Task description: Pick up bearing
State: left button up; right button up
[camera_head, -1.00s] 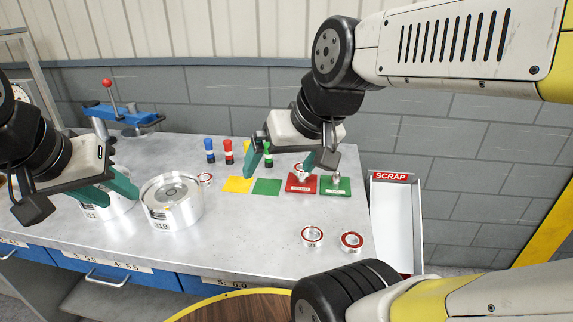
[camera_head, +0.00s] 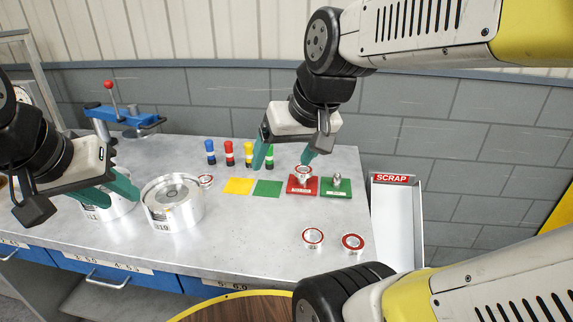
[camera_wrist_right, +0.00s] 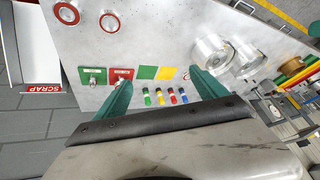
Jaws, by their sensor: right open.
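Several silver bearings with red rings are on the grey table. One bearing (camera_head: 313,237) and another bearing (camera_head: 352,243) lie at the front right. A third bearing (camera_head: 303,170) sits over the red pad (camera_head: 301,190); it also shows in the right wrist view (camera_wrist_right: 122,73). Another bearing (camera_head: 206,181) lies beside the metal cylinders. My right gripper (camera_head: 286,156) is open and empty above the back of the table, its right finger close to the red-pad bearing in the picture. My left gripper (camera_head: 108,192) is over the left metal cylinder, partly hiding it; its opening is unclear.
A large metal cylinder (camera_head: 172,205) stands right of my left gripper. Small coloured posts line the back; yellow (camera_head: 238,186) and green (camera_head: 267,188) pads lie before them.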

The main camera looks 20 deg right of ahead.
jog(key=w+d+f+g+h, duration=0.2)
jog(key=w+d, duration=0.4)
jog(key=w, duration=0.7)
jog(key=m+g, duration=0.1)
jog(key=g, duration=0.2)
send_near(303, 170)
jog(key=shift+s+d, duration=0.2)
jog(key=shift+s, duration=0.35)
jog(key=f, duration=0.2)
jog(key=w+f, duration=0.1)
jog(key=f, duration=0.5)
jog(key=shift+w+a, duration=0.1)
jog(key=shift+w, duration=0.2)
jog(key=c, duration=1.6)
grip_shut()
jog(key=shift+r, duration=0.15)
